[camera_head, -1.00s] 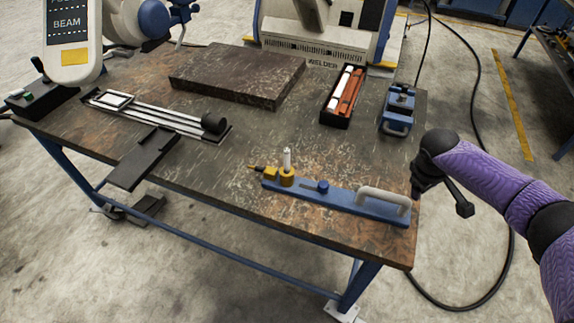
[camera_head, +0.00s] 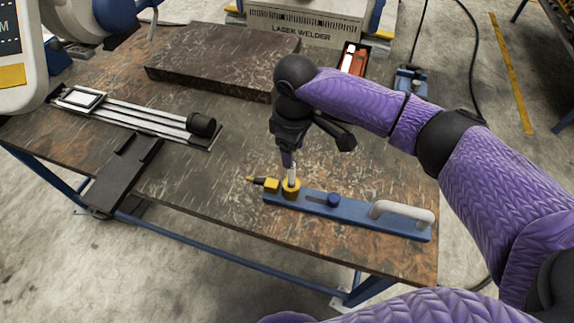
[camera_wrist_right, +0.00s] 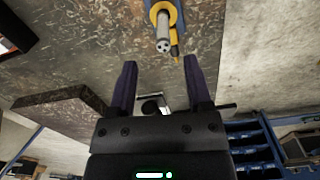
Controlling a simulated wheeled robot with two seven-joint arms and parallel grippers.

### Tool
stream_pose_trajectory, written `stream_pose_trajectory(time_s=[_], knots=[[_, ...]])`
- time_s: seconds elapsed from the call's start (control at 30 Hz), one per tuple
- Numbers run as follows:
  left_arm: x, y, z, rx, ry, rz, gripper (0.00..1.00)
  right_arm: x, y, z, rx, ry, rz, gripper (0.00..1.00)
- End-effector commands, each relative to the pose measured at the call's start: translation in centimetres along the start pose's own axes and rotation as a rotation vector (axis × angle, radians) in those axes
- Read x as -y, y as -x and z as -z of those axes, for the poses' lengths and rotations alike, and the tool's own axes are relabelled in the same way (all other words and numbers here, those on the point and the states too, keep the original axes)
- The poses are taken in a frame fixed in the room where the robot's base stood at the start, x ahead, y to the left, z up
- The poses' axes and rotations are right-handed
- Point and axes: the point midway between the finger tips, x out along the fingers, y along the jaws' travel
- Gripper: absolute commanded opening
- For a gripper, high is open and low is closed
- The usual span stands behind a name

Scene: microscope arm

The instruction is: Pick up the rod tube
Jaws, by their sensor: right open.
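The rod tube (camera_head: 292,175) is a short pale metal cylinder. It stands upright in a yellow collar (camera_head: 291,189) at the left end of a blue fixture bar (camera_head: 345,208) near the table's front edge. My right gripper (camera_head: 288,160) points down just above the tube and is open. In the right wrist view, the tube's end with small holes (camera_wrist_right: 163,46) shows just beyond the gap between the two spread fingertips (camera_wrist_right: 160,64), apart from both fingers. The tube's top is partly hidden by the gripper in the head view. My left gripper is not in view.
A yellow pointed fitting (camera_head: 263,184) lies left of the collar. The bar has a blue knob (camera_head: 333,200) and a pale handle (camera_head: 403,212). A dark slab (camera_head: 205,58) and a railed slide (camera_head: 130,112) lie further back. Bare tabletop (camera_head: 210,185) lies left of the fixture.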

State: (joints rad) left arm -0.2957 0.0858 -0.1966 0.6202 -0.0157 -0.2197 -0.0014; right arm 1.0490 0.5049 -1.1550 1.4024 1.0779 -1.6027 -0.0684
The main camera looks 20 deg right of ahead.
Motion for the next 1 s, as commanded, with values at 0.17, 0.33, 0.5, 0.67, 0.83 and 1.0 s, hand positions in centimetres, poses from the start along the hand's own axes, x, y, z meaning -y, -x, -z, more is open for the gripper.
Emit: stream_pose_trajectory(time_s=[0.17, 0.33, 0.5, 0.67, 0.83, 1.0], knots=[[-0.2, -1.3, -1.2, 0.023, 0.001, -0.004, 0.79, 0.0, -3.2, 0.1, 0.001, -0.001, 0.000, 0.64], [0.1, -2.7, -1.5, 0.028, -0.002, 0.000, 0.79, 0.1, -6.8, 0.4, 0.002, -0.003, 0.000, 0.64], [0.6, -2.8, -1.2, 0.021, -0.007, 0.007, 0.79, 0.1, -7.7, 0.4, -0.001, -0.002, -0.001, 0.64], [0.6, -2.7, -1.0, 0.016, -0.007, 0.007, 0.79, 0.1, -7.5, 0.4, -0.001, -0.002, -0.001, 0.60], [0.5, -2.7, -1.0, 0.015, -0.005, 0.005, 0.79, 0.1, -7.5, 0.4, -0.001, -0.002, -0.001, 0.24], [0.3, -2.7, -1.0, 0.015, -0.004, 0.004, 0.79, 0.1, -7.5, 0.4, -0.001, -0.002, -0.001, 0.00]])
